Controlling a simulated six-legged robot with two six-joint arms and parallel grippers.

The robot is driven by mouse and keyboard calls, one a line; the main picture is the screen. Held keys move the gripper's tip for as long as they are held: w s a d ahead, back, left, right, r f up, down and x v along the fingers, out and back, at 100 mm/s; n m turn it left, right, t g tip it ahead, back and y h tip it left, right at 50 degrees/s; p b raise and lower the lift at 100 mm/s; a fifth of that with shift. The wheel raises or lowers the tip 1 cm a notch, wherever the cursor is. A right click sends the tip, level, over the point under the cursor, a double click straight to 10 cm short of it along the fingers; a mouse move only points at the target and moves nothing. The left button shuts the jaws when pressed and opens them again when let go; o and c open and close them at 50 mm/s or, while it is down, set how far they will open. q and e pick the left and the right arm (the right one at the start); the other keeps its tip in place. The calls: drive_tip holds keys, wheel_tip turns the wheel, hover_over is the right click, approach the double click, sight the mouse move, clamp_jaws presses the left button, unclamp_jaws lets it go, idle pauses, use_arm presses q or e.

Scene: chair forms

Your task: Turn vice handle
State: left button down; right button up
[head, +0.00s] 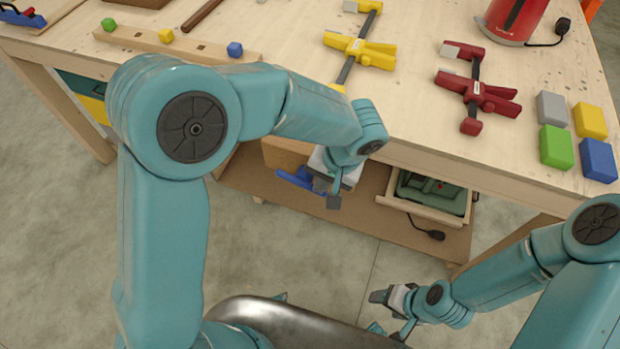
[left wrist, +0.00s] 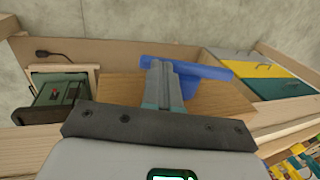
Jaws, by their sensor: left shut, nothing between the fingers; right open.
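The vice is at the front of the workbench. Its wooden jaw (head: 285,152) and blue metal parts (head: 294,178) are partly hidden behind my left arm. In the left wrist view a long blue bar (left wrist: 212,70), apparently the handle, runs across in front of the wooden jaw (left wrist: 222,103). My left gripper (head: 333,201) is shut and empty in front of the vice. Its fingers also show in the left wrist view (left wrist: 161,66), overlapping the blue bar; I cannot tell whether they touch it. My right gripper (head: 388,299) is open and empty, low and away from the bench.
On the workbench (head: 410,130) lie a yellow clamp (head: 362,52), a red clamp (head: 480,92) and coloured blocks (head: 556,147). A red kettle (head: 515,18) stands behind. The floor in front is clear.

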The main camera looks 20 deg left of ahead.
use_arm(q)
drive_tip(key=shift+d+f+y+b, duration=0.25)
drive_tip(key=shift+f+y+b, duration=0.45)
drive_tip(key=shift+y, duration=0.3)
drive_tip(key=shift+s+b, duration=0.1)
drive_tip(key=shift+b, duration=0.35)
drive_tip(key=shift+f, duration=0.1)
